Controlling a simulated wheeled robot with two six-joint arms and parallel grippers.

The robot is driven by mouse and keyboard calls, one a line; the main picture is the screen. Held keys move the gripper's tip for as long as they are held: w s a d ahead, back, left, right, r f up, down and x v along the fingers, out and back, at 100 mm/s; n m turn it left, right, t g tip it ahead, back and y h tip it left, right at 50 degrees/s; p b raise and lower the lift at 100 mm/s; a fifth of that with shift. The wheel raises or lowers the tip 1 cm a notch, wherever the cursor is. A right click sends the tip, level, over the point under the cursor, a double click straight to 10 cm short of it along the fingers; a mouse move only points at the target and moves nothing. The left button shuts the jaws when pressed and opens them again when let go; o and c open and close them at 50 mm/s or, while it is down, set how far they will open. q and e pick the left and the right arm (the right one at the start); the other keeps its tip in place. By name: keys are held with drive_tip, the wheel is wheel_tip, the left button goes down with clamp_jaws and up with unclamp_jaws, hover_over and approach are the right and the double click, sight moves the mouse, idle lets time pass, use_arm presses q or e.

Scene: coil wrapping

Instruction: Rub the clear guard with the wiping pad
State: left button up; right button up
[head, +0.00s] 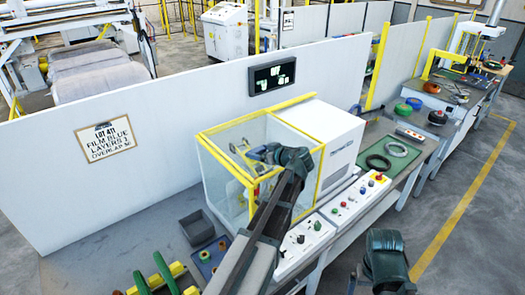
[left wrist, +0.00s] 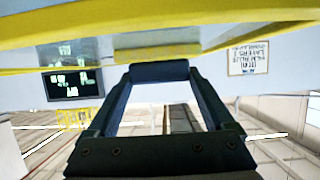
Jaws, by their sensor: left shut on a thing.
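The clear guard (head: 228,140) is a see-through box with yellow edges on the front of the white machine. In the left wrist view, my left gripper (left wrist: 160,85) is shut on the dark blue wiping pad (left wrist: 160,71). A paler yellow strip lies just beyond the pad, under the yellow guard edge (left wrist: 260,32). I cannot tell whether the pad touches the clear panel. My right gripper is out of view; part of my right arm shows at the lower right.
A grey bin (head: 197,226) and green and yellow rollers stand at the left of the bench. Control panels with buttons (head: 350,203) line the front edge. A green mat (head: 403,148) with dark rings lies at the right. A white partition with a display (head: 271,77) stands behind.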

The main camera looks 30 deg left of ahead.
use_arm(q)
drive_tip(key=shift+a, duration=0.15)
drive_tip(key=shift+w+a, duration=0.25)
drive_tip(key=shift+a, duration=0.3)
drive_tip(key=shift+w+a, duration=0.25)
drive_tip(key=shift+a, duration=0.25)
drive_tip(key=shift+w+d+f, duration=0.1)
drive_tip(key=shift+w+d, duration=0.3)
drive_tip(key=shift+w, duration=0.4)
drive_tip(key=shift+w+d, duration=0.35)
drive_tip(key=shift+w, duration=0.4)
drive_tip(key=shift+w+d, duration=0.35)
drive_tip(key=shift+w, duration=0.5)
drive_tip(key=shift+w+d, duration=0.35)
drive_tip(key=shift+w, duration=0.45)
drive_tip(key=shift+w+d, duration=0.3)
drive_tip(key=shift+w, duration=0.5)
drive_tip(key=shift+w+d, duration=0.3)
drive_tip(key=shift+w, duration=0.5)
